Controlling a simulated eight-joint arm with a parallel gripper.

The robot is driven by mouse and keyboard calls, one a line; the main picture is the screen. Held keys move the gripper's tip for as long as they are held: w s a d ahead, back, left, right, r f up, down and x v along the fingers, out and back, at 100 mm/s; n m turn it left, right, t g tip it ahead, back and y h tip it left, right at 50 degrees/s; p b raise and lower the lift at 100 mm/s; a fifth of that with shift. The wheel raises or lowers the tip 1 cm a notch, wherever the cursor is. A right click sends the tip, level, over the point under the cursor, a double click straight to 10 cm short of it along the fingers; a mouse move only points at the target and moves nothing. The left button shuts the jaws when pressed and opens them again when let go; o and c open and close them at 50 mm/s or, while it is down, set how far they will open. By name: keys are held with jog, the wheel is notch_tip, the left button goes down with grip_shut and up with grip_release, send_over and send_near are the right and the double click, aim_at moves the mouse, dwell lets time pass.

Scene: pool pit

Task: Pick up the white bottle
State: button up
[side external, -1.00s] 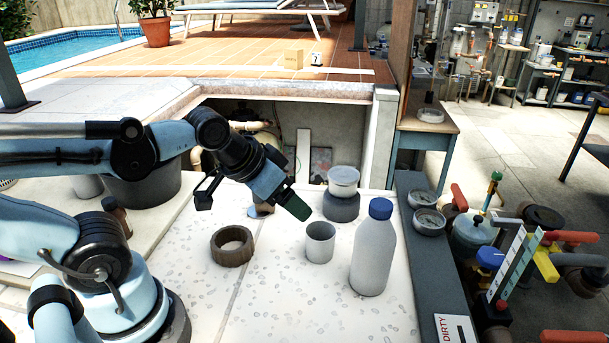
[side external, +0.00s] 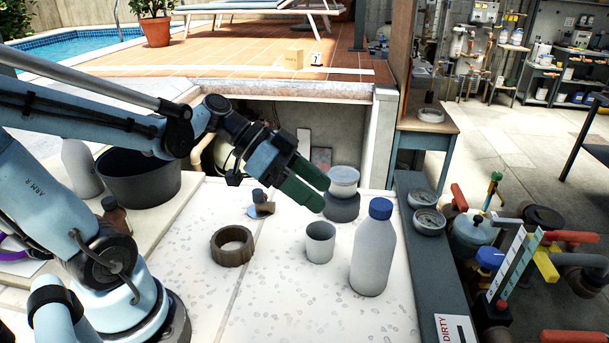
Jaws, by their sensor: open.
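The white bottle (side external: 372,255) with a blue cap stands upright on the pale speckled slab, right of the middle in the side external view. My gripper (side external: 310,185) has green fingers and is open and empty. It hangs above the slab, to the left of the bottle and higher than its cap in the picture, apart from it. The bottle is fully visible.
A small white cup (side external: 320,243) stands just left of the bottle. A brown ring (side external: 232,246) lies further left. A white-lidded jar (side external: 343,180) sits on a dark round base behind. A dark ledge (side external: 408,235) with two round dishes borders the right side.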

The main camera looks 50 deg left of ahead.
aim_at(375, 202)
jog(key=w+d+m, duration=0.1)
jog(key=w+d, duration=0.1)
jog(key=d, duration=0.1)
jog(key=w+d+f+h, duration=0.1)
jog(key=w+d, duration=0.1)
jog(key=d, duration=0.1)
jog(key=w+d+m+h, duration=0.1)
jog(key=w+d, duration=0.2)
jog(key=shift+f+m+t, duration=0.3)
jog(key=shift+f, duration=0.05)
dwell(0.3)
jog(key=shift+c, duration=0.5)
grip_shut()
